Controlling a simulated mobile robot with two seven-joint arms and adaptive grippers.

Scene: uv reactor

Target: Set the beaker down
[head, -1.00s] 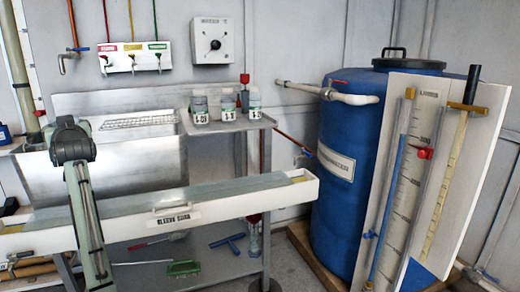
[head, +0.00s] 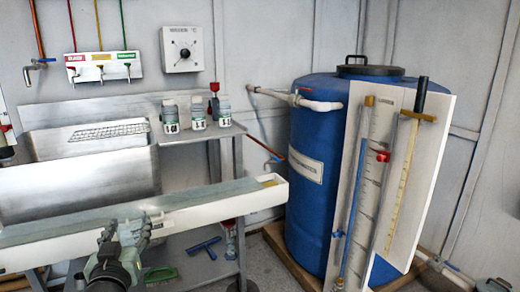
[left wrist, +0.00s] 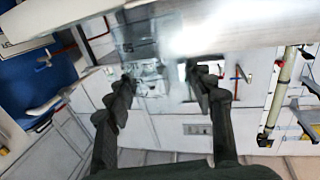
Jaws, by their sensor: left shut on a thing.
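My left gripper (head: 140,228) is low in front of the long white trough (head: 215,207) in the head view. In the left wrist view its two dark fingers (left wrist: 162,82) stand apart, shut on a clear, see-through thing, which I take to be the beaker (left wrist: 150,80). The beaker's outline is faint there, and I cannot make it out in the head view. I cannot tell whether it touches a surface. My right gripper does not show.
A steel sink (head: 75,190) lies behind the trough. Several labelled bottles (head: 198,119) stand on the steel side shelf (head: 205,133). A blue barrel (head: 310,210) with a white gauge board (head: 420,170) stands at right. A green brush (head: 160,274) lies on the lower shelf.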

